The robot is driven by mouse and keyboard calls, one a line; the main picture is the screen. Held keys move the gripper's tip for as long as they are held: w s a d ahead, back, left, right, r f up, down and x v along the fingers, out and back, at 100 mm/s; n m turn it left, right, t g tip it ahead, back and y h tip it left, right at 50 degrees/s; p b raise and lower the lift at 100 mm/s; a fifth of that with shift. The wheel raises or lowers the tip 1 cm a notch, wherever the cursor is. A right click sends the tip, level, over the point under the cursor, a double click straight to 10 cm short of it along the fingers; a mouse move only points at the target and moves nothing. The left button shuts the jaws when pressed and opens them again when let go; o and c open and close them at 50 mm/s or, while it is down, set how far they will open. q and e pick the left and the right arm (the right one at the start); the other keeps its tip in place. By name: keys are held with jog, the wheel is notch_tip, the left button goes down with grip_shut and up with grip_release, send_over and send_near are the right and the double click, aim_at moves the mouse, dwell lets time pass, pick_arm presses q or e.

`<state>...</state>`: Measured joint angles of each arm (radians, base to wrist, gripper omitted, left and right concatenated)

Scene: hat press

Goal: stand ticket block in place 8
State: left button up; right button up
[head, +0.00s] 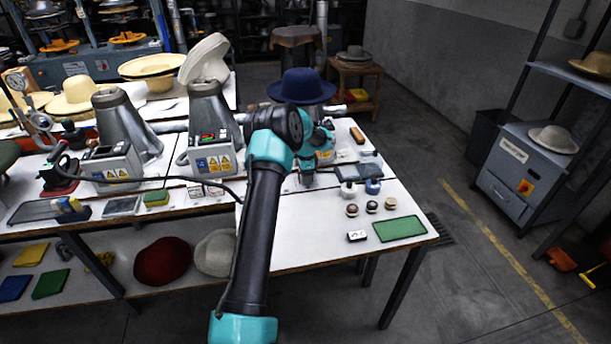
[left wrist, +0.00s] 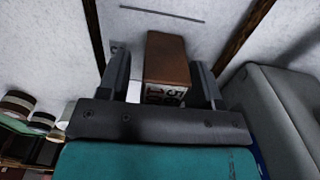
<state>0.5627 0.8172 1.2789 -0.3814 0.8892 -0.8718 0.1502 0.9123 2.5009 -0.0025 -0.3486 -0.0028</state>
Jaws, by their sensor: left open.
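My left gripper (left wrist: 162,80) is open, with one finger on each side of a brown block (left wrist: 167,58) in the left wrist view. The block has a pale face with dark digits, turned towards the gripper's palm. A gap shows at its left side; at its right side I cannot tell whether the finger touches. In the head view my left gripper (head: 307,178) points down at the white table top, and the block there is hidden or too small to make out. I cannot read which mark is place 8. My right gripper is not in view.
A small white block with dark marks (head: 357,236) lies near a green mat (head: 400,229). A blue hat (head: 302,86) sits behind my arm. The table's front right corner has bare room.

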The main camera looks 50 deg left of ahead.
pick_arm(q)
notch_tip(320, 180, up, 12)
jog(key=shift+r, duration=0.2)
dwell(0.6)
dwell(0.3)
